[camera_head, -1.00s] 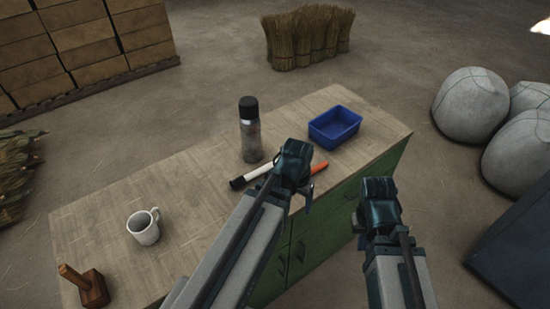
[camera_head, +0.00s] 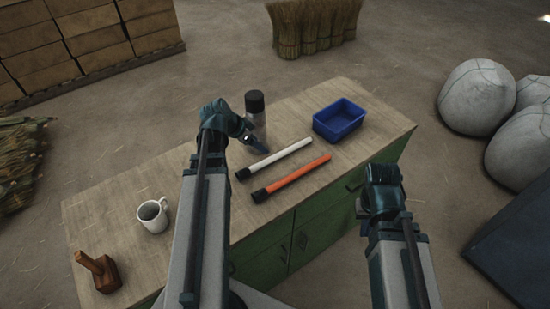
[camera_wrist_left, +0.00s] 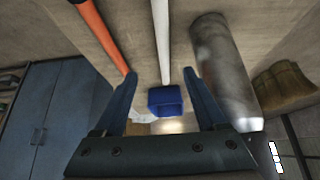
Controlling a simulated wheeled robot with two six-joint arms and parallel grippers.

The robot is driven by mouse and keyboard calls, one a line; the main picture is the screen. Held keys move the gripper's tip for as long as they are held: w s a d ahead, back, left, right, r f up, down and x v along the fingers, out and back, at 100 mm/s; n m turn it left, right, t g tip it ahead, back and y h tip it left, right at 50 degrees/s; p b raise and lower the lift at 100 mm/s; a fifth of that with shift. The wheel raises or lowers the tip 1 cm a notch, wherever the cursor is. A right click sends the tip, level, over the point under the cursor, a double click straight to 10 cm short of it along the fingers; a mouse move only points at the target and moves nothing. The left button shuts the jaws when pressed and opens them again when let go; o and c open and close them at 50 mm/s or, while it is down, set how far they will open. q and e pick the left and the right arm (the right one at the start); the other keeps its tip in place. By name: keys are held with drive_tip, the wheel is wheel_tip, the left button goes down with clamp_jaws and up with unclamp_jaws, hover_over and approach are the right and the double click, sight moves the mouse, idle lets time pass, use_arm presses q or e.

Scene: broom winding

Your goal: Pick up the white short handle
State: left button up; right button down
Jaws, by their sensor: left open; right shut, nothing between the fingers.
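The white short handle (camera_head: 280,156) lies on the table with its black end to the left. It also shows in the left wrist view (camera_wrist_left: 161,40), lined up between the finger directions. My left gripper (camera_head: 257,143) is open and empty, just behind the white handle and in front of the flask. Its spread fingers also show in the left wrist view (camera_wrist_left: 160,76), apart from the handle as far as I can tell. An orange handle (camera_head: 296,176) lies roughly parallel, nearer the front edge. My right gripper (camera_head: 357,198) is shut and empty, beyond the table's front right edge.
A grey flask (camera_head: 257,126) stands close behind my left gripper. A blue bin (camera_head: 339,121) is at the table's right end. The wooden tabletop (camera_head: 215,220) is bare between.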

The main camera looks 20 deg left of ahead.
use_arm(q)
drive_tip(key=b, duration=0.7)
approach(274, 156)
drive_tip(key=x, duration=0.4)
drive_tip(key=shift+d+f, duration=0.1)
drive_tip(key=shift+d, duration=0.2)
drive_tip(key=shift+w+d+f, duration=0.15)
drive_tip(key=shift+w+f, duration=0.05)
drive_tip(key=shift+f, duration=0.1)
drive_tip(key=b+x, duration=0.4)
drive_tip(key=x, duration=0.1)
drive_tip(key=shift+w+a+f+b, duration=0.1)
drive_tip(key=shift+w+a+b, duration=0.1)
drive_tip(key=shift+a+b, duration=0.15)
clamp_jaws()
